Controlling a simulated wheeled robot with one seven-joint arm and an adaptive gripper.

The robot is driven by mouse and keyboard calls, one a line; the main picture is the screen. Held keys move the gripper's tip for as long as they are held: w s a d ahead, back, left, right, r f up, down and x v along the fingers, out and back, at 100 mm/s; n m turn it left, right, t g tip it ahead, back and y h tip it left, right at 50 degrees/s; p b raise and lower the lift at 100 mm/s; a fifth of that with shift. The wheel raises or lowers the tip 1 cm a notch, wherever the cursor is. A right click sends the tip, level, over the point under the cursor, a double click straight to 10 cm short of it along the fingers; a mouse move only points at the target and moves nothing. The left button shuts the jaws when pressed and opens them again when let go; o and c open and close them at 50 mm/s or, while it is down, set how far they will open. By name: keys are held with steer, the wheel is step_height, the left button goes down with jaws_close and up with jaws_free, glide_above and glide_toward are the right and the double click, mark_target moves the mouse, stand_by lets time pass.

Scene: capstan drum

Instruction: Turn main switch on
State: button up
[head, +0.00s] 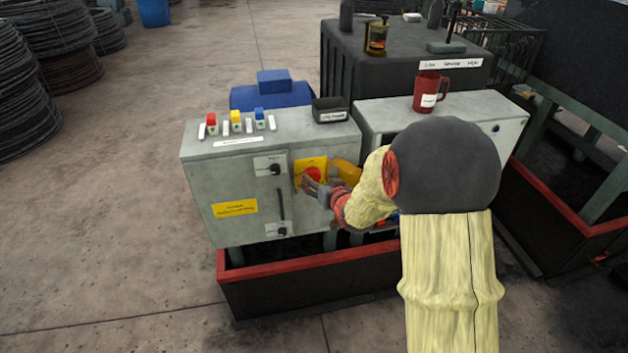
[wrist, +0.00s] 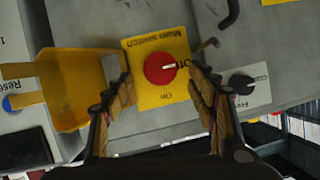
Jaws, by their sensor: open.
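The main switch is a red round knob (head: 312,174) on a yellow plate at the right of the grey cabinet's front. In the wrist view the red knob (wrist: 158,70) sits on its yellow plate (wrist: 150,99), with upside-down lettering. Its white mark points right, toward the "Off" lettering; "On" is printed below the knob. My gripper (wrist: 160,85) is open, with one finger on each side of the knob. I cannot tell whether the fingers touch it. In the head view my gripper (head: 318,190) is at the switch and partly covers it.
A yellow guard (wrist: 72,92) stands out beside the switch, close to one finger. Black knobs (head: 275,169) and a handle (head: 281,204) are on the cabinet front. A black tray (head: 330,108) and a red mug (head: 428,92) stand on top.

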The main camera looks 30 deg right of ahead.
mark_target(315, 177)
steer(key=shift+b+x, duration=0.35)
steer(key=shift+x, duration=1.45)
steer(key=shift+c, duration=0.4)
steer(key=c, duration=1.1)
